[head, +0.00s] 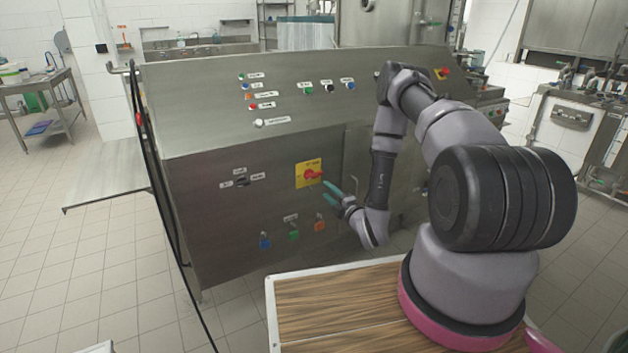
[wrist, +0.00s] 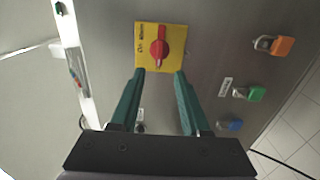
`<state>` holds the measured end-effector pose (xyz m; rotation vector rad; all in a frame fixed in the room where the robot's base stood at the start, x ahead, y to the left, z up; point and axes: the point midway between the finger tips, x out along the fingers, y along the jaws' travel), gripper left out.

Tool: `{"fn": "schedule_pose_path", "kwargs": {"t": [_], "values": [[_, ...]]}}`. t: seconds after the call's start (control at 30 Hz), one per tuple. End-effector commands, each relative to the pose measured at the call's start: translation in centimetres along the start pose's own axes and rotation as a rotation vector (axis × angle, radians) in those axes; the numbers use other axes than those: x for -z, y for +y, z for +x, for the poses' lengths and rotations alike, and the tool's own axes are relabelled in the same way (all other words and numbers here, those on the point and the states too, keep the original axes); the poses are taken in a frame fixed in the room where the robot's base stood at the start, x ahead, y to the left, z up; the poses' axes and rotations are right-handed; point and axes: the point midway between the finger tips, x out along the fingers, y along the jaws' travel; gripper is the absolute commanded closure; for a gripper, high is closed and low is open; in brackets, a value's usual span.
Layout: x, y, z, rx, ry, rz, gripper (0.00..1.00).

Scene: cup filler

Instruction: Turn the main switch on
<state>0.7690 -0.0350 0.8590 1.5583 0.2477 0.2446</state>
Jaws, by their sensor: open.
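The main switch is a red rotary handle (head: 312,174) on a yellow square plate (head: 304,166) on the lower front panel of the steel machine. In the wrist view the red handle (wrist: 158,46) lies lengthwise along the picture's vertical, on its yellow plate (wrist: 178,36) at top centre. My gripper (head: 327,191) is just to the right of the switch in the head view. In the wrist view its two green fingers (wrist: 158,72) are spread, with tips near the plate's lower edge, one on each side of the handle's line. Nothing is between them. Whether they touch the panel I cannot tell.
Blue (head: 264,243), green (head: 294,234) and orange (head: 319,225) knobs sit below the switch. A small black selector (head: 241,182) is to its left. Several labelled buttons line the sloped upper panel. A black cable (head: 160,190) hangs at the machine's left edge.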

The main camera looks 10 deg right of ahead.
Motion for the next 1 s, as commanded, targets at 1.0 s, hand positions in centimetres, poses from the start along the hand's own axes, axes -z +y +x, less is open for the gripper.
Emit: {"fn": "schedule_pose_path", "kwargs": {"t": [1.0], "values": [[0.0, 0.1, 10.7, -0.002, 0.001, -0.002, 0.54]]}}
